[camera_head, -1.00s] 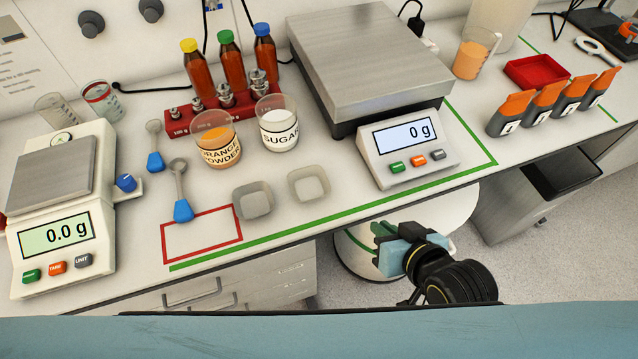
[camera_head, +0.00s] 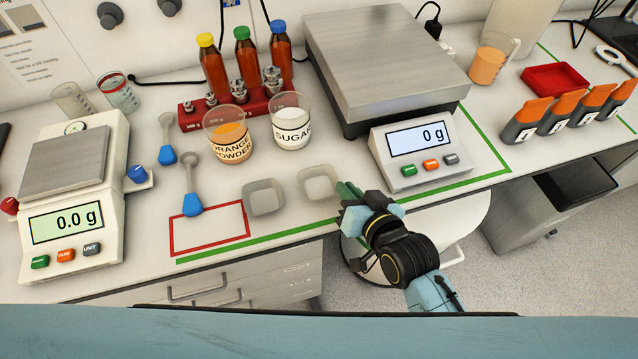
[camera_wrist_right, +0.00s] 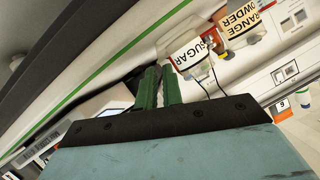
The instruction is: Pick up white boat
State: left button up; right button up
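The white boat (camera_head: 318,184) is a small, pale, square dish. It stands upright on the bench just inside the green line, below the sugar beaker. A greyer boat (camera_head: 264,196) stands to its left, apart from it. My right gripper (camera_head: 346,190) is close to the right of the white boat, over the bench's front edge, with its fingers pointing toward the back. In the right wrist view, its two green fingers (camera_wrist_right: 161,86) show a narrow gap with nothing visibly held. I cannot clearly make out the white boat there. My left gripper is not in view.
A beaker of sugar (camera_head: 291,122) and one of orange powder (camera_head: 229,138) stand behind the boats. A large scale (camera_head: 408,180) is at the right. Blue-handled spoons (camera_head: 191,200) lie at the left, near a small scale (camera_head: 75,240).

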aim_at(337, 178)
jog(key=x, duration=0.5)
jog(key=shift+r, duration=0.1)
grip_shut()
